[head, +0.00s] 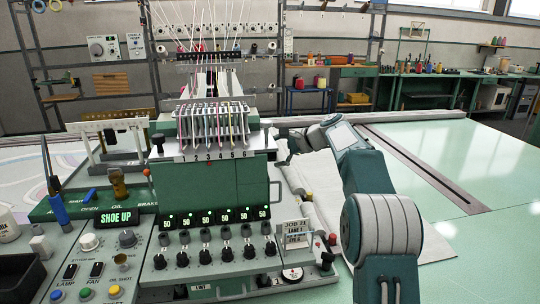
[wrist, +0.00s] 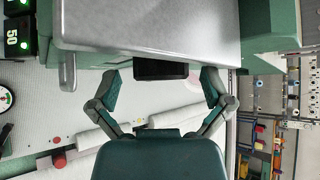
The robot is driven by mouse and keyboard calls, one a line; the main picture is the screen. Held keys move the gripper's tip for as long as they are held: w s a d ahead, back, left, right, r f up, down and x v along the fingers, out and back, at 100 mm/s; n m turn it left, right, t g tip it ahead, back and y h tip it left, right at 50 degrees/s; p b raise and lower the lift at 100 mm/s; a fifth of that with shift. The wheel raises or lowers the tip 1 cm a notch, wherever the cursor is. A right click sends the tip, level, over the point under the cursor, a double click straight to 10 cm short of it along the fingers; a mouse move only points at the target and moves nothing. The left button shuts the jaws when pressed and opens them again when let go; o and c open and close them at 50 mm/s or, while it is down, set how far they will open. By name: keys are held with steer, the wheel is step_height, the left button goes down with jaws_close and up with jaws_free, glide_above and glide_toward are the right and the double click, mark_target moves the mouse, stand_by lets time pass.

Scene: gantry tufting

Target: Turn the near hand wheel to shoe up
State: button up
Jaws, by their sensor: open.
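My gripper (wrist: 161,88) is open in the wrist view, its two fingers spread wide with nothing between the pads. A dark block (wrist: 160,69) sits just beyond the fingertips, under the edge of a grey metal housing (wrist: 145,25). I cannot tell whether this dark block is part of the near hand wheel. No hand wheel is clearly recognisable in either view. A lit display (head: 119,217) reads SHOE UP.
A control panel with several black knobs (head: 183,260) and green number displays (head: 206,219) fills the front. A job card (head: 297,232) and a white dial (head: 292,274) stand near its right end. A pale green table (head: 480,245) with a dark slot lies open at right.

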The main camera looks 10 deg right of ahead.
steer(key=v, duration=0.9)
steer(key=shift+s, duration=0.25)
steer(key=shift+d+r, duration=0.1)
steer(key=shift+c, duration=1.1)
step_height(320, 180, down, 10)
steer(key=n+t+y, duration=0.7)
steer(key=n+t, duration=0.1)
steer(key=n, duration=0.2)
steer(key=x, duration=1)
steer(key=shift+s+a+r, duration=0.15)
steer(key=shift+s+a, duration=0.15)
steer(key=shift+a, duration=0.15)
